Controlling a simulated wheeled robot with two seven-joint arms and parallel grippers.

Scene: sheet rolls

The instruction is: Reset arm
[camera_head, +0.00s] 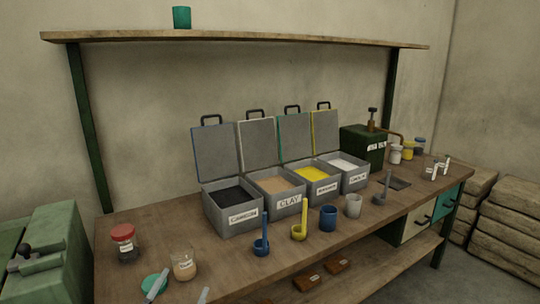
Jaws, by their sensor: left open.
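My left gripper (180,291) shows only as two light grey fingertips at the bottom edge of the head view. The tips stand apart, with nothing seen between them. One tip overlaps a round teal lid (153,279) in the picture; I cannot tell whether they touch. A glass jar (184,265) with pale tan contents stands just beyond the tips. The rest of my left arm is out of frame. My right gripper is not in view.
Several open grey bins (232,225) stand mid-bench (155,222), lids raised. A red-lidded jar (124,243) is at left. A blue scoop (261,243), yellow scoop (299,229), blue cup (328,217) and grey cup (354,206) line the front. A shelf (240,38) runs above.

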